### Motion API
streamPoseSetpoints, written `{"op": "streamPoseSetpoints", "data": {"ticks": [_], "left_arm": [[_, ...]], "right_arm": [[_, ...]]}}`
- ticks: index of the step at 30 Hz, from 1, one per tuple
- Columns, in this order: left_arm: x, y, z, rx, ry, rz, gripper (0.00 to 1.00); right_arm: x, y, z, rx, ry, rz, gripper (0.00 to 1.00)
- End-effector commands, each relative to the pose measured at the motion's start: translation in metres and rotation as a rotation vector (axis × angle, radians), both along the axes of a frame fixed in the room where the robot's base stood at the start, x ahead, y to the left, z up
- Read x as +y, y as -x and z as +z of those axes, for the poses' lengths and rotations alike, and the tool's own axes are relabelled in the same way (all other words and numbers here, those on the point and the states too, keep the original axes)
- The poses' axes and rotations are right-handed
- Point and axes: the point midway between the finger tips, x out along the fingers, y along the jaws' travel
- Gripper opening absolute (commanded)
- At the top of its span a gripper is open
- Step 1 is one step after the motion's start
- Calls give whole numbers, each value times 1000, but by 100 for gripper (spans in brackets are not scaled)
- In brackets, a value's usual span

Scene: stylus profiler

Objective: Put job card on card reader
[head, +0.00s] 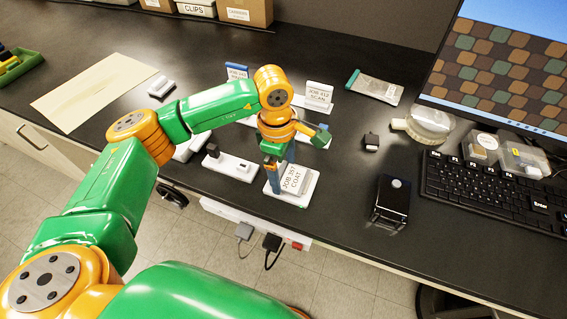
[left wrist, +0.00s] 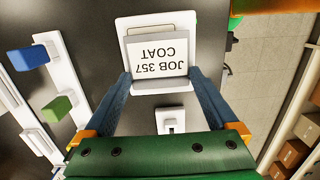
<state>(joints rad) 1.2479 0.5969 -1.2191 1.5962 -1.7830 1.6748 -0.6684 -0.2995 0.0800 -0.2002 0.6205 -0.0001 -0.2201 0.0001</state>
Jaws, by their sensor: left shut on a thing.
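The job card marked JOB 357 COAT (head: 294,180) is between the fingers of my left gripper (head: 281,172), near the table's front edge. My left gripper is shut on it. In the left wrist view, my left gripper (left wrist: 160,82) has one blue finger on each side of the card (left wrist: 158,56). A flat white plate, which looks like the card reader (head: 304,198), lies under the card. It also shows around the card in the left wrist view (left wrist: 124,24). I cannot tell whether card and plate touch. My right gripper is not in view.
A JOB 412 SCAN card (head: 319,95) and a blue-topped card (head: 237,71) stand behind. A white strip (head: 230,166) lies left of the plate. A black box (head: 392,202) and keyboard (head: 490,190) are to the right. Dark table is clear between plate and box.

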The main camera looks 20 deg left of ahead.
Motion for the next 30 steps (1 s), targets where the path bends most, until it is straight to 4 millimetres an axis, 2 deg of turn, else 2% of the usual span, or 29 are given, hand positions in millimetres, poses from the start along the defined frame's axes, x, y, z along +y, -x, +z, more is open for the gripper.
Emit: {"op": "streamPoseSetpoints", "data": {"ticks": [6, 7, 8, 14, 17, 19, 24, 30], "left_arm": [[0, 0, -5, 0, 0, 0, 41], [0, 0, -5, 0, 0, 0, 95], [0, 0, -3, 0, 0, 0, 100], [0, 0, -3, 0, 0, 0, 100], [0, 0, 4, 0, 0, 0, 100], [1, -1, 8, -4, 1, 1, 100], [4, -2, 48, -9, 2, 0, 100], [8, -1, 101, -4, 2, 0, 100]], "right_arm": [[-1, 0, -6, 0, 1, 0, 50], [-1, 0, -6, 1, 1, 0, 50], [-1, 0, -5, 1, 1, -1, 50], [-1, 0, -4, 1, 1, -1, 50], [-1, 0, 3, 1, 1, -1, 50], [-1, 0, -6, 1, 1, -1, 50], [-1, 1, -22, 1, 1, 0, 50], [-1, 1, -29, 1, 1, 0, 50]]}}
